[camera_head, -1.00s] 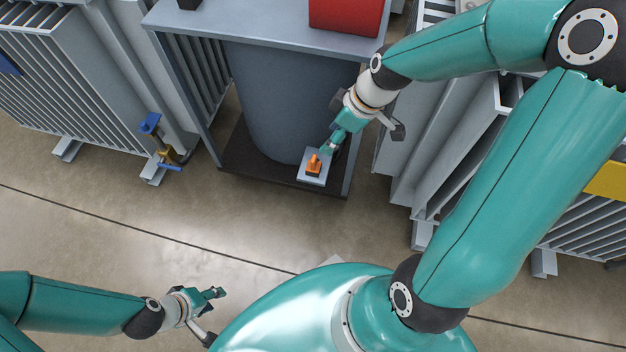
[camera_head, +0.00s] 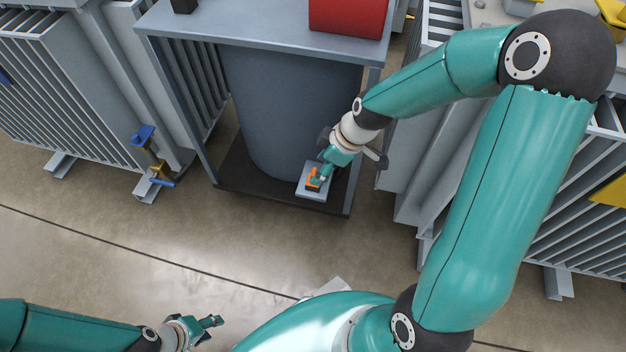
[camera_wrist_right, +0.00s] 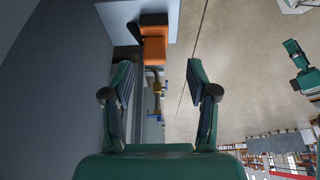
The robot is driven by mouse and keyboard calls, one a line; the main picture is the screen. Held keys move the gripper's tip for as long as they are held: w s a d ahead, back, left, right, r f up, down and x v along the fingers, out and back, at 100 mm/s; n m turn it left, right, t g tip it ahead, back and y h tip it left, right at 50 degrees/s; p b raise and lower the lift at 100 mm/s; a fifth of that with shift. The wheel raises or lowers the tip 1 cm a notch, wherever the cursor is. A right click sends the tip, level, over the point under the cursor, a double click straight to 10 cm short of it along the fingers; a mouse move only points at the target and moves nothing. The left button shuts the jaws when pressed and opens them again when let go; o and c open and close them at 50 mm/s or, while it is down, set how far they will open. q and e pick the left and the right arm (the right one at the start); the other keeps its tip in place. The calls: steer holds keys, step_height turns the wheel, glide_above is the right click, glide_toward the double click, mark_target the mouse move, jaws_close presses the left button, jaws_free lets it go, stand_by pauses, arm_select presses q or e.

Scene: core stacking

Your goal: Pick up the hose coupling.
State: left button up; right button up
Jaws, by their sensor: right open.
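The hose coupling appears as a small orange and dark piece (camera_head: 313,181) on a pale grey plate (camera_head: 311,194) at the foot of the dark cylinder. In the right wrist view the orange piece (camera_wrist_right: 153,48) lies just beyond the fingertips, slightly left of the middle between them. My right gripper (camera_head: 323,175) is open, right at the piece in the head view and hiding part of it; contact cannot be told. In the wrist view my right gripper (camera_wrist_right: 160,75) has nothing between its fingers. My left gripper (camera_head: 214,321) hangs at the lower left, away from everything; its opening is too small to judge.
The plate stands on a dark base below a grey table (camera_head: 250,28) bearing a red box (camera_head: 347,17). A table leg stands close to my right gripper. Finned grey cabinets flank both sides. A blue and yellow valve (camera_head: 150,150) is at left. The front floor is clear.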

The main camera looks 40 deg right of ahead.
mark_target(315, 172)
steer(key=x, duration=0.1)
steer(key=b+x, duration=0.1)
steer(key=x, duration=0.3)
steer(key=shift+w+d+f+b, duration=0.1)
steer(key=shift+w+d+b, duration=0.05)
steer(key=shift+w+b, duration=0.2)
jaws_close()
